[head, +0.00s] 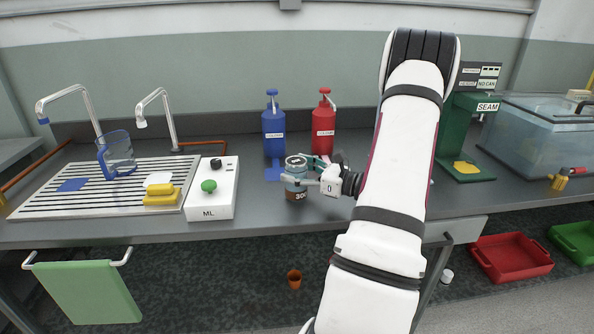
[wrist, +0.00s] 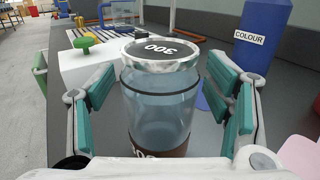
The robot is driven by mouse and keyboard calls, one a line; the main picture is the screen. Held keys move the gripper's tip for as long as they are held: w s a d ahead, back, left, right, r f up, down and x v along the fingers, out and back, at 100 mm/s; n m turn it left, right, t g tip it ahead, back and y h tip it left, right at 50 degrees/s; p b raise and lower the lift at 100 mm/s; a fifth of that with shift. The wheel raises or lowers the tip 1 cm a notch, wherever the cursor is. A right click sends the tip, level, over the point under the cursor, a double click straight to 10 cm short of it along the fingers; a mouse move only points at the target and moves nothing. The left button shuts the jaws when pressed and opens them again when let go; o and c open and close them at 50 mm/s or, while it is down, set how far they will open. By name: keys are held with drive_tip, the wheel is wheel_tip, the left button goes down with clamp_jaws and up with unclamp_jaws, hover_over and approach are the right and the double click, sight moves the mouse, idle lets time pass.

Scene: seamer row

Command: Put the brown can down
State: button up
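The brown can (head: 296,196) has a grey lid marked 300, a clear bluish upper wall and a brown lower band. It is upright at the counter's middle, left of my arm. In the wrist view the can (wrist: 160,110) stands between the two teal-padded fingers. My gripper (head: 308,174) is around the can from the right, one finger in front and one behind. In the wrist view my gripper (wrist: 162,95) shows a narrow gap between each pad and the can, so it looks open. The can's base is partly hidden; it seems to be at the counter top.
A white box with a green button (head: 212,205) stands left of the can. A blue bottle (head: 273,133) and a red bottle (head: 323,130) stand behind it. A blue patch (head: 274,172) lies behind the can. The counter (head: 258,212) is bare in front and to its left.

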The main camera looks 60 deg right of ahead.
drive_tip(key=shift+r, duration=0.1)
drive_tip(key=shift+s+r, duration=0.1)
drive_tip(key=shift+s, duration=0.15)
drive_tip(key=s, duration=0.3)
drive_tip(key=s+d+p, duration=0.1)
drive_tip(key=s, duration=0.7)
drive_tip(key=shift+s+d, duration=0.15)
drive_tip(key=shift+s, duration=0.05)
